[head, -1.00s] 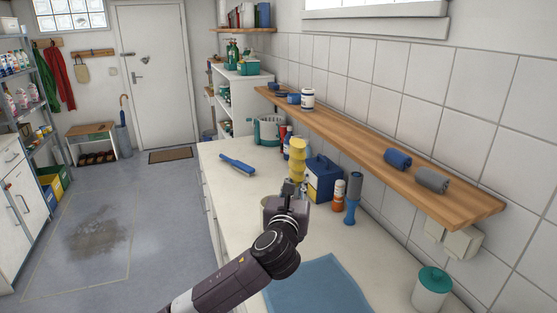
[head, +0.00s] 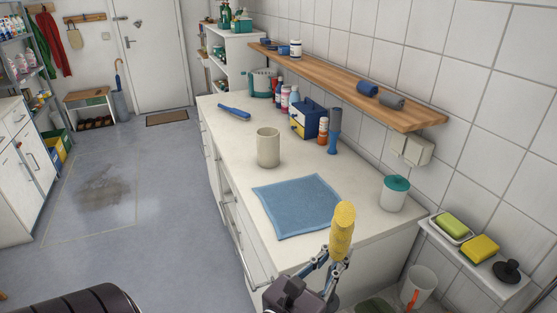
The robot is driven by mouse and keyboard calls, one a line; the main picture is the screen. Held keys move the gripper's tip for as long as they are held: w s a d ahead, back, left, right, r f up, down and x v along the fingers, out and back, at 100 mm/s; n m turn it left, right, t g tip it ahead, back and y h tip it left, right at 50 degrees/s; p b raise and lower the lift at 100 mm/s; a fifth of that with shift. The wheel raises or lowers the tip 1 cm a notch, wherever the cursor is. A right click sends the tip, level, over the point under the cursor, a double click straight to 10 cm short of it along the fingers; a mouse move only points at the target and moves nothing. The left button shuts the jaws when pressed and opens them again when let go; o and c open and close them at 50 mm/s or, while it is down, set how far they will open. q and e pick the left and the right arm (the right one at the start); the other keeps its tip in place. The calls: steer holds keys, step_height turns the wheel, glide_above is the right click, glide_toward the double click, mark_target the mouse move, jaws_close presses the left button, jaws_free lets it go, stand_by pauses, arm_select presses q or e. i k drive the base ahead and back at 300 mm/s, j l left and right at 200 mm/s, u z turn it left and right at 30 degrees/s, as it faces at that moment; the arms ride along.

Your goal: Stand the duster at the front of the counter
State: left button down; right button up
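The duster (head: 342,228) has a yellow, rounded head and is held roughly upright, head up. My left gripper (head: 333,262) is shut around it below the head, and its lower part is hidden by the gripper and the frame edge. It is at the near end of the white counter (head: 232,163), in front of the blue cloth (head: 296,204) in the picture. I cannot tell its height relative to the counter top. My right gripper is not in view.
A beige crock (head: 268,148) stands behind the cloth. A blue brush (head: 233,112) lies farther back. A caddy (head: 308,119) and bottles stand by the wall, and a teal-lidded jar (head: 393,194) is at right. Bare counter lies left of the cloth.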

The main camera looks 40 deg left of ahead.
mark_target(245, 135)
steer(key=j, duration=0.8)
steer(key=i+j+z, duration=0.1)
steer(key=j, duration=0.75)
